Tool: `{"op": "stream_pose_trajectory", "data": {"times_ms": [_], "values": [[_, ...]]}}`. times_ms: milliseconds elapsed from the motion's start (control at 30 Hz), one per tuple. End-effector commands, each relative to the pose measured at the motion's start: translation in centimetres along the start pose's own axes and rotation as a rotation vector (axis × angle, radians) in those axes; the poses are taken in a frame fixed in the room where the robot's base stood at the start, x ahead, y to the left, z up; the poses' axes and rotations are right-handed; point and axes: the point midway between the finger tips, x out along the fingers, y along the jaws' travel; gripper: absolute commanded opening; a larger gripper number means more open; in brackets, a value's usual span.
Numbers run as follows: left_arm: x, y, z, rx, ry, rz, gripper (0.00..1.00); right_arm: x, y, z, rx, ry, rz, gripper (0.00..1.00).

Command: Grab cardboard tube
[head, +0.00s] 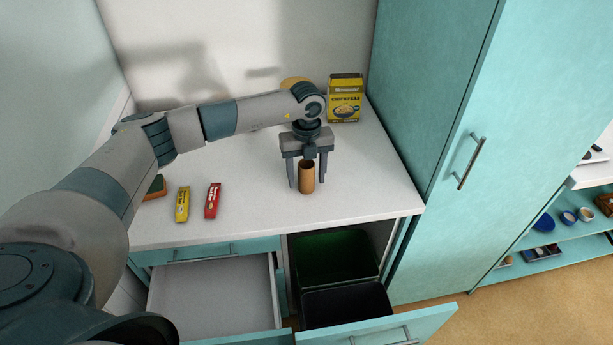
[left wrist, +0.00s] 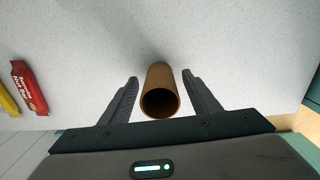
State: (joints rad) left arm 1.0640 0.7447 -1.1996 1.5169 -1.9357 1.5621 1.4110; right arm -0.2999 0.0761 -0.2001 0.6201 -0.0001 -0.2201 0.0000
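A brown cardboard tube (head: 307,178) stands upright on the white counter, near its front edge. My left gripper (head: 306,184) points down over it, with one finger on each side of the tube. In the left wrist view the tube (left wrist: 160,92) sits between the two open fingers (left wrist: 161,97), with a gap visible on each side. The tube's open end faces the wrist camera. My right gripper is in neither view.
A yellow bar (head: 182,204) and a red bar (head: 212,200) lie left of the tube. A yellow box (head: 345,98) stands at the back right. Below the counter are an open empty drawer (head: 215,295) and a pulled-out bin unit (head: 338,258). A tall teal cabinet (head: 440,130) stands right.

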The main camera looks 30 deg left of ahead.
Motion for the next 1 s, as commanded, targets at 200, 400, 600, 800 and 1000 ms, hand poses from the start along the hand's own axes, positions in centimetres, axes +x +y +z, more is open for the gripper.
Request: {"op": "stream_pose_trajectory", "data": {"times_ms": [200, 400, 600, 800, 1000], "values": [[0.0, 0.0, 0.0, 0.0, 0.0, 0.0, 0.15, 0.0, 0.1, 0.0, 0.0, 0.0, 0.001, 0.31], [0.0, 0.0, 0.0, 0.0, 0.0, 0.0, 0.15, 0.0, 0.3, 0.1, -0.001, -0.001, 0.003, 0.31], [-0.5, -0.1, 0.1, 0.0, -0.001, -0.002, 0.15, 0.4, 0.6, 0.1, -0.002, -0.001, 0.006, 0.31], [-2.2, 0.0, 0.1, 0.0, -0.003, -0.002, 0.15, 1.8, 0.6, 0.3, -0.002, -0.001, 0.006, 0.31], [-4.8, -1.5, -1.5, 0.006, -0.001, -0.003, 0.15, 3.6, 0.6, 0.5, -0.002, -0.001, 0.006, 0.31]]}}
